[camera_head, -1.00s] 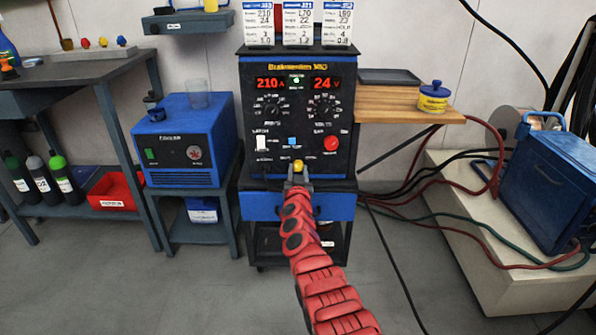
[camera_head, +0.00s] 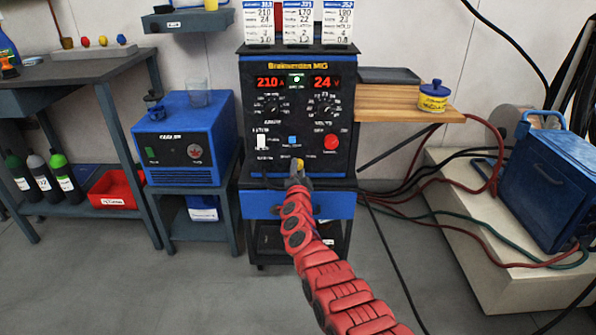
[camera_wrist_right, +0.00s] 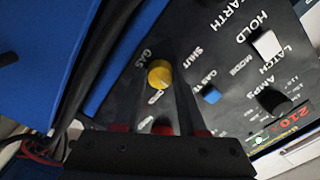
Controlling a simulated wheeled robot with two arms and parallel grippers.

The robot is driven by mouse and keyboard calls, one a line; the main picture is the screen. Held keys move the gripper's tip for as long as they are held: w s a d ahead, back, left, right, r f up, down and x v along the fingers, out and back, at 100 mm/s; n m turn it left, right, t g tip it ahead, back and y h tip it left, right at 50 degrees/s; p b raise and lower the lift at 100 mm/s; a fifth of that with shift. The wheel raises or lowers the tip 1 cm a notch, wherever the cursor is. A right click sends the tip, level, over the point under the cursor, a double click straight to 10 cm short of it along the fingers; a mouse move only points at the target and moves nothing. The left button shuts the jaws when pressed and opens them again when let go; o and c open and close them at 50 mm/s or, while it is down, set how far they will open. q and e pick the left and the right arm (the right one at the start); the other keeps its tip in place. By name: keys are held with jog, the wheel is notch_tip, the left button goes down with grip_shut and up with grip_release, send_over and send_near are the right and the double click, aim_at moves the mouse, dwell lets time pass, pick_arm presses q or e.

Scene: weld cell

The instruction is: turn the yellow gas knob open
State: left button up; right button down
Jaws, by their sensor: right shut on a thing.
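The yellow gas knob (camera_head: 299,162) is low on the front panel of the black welding machine (camera_head: 258,105). My right gripper (camera_head: 297,174) reaches it from the front and is shut on it. In the right wrist view the yellow knob (camera_wrist_right: 159,74) sits between the two dark fingers, beside the words GAS and SHUT. The panel lettering is tilted in that view. The exact angle of the knob's pointer is hard to make out. My left gripper is not in view.
A red button (camera_head: 331,142) and a blue button (camera_head: 292,141) sit just above the knob. A blue drawer (camera_head: 338,204) is below. A blue cooler unit (camera_head: 183,145) stands left. A wooden shelf (camera_head: 390,100) holds a yellow pot (camera_head: 434,97) on the right.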

jog(key=m+b, duration=0.1)
jog(key=m, duration=0.5)
jog(key=shift+m, duration=0.3)
dwell(0.4)
jog(key=shift+c, duration=2.3)
grip_release()
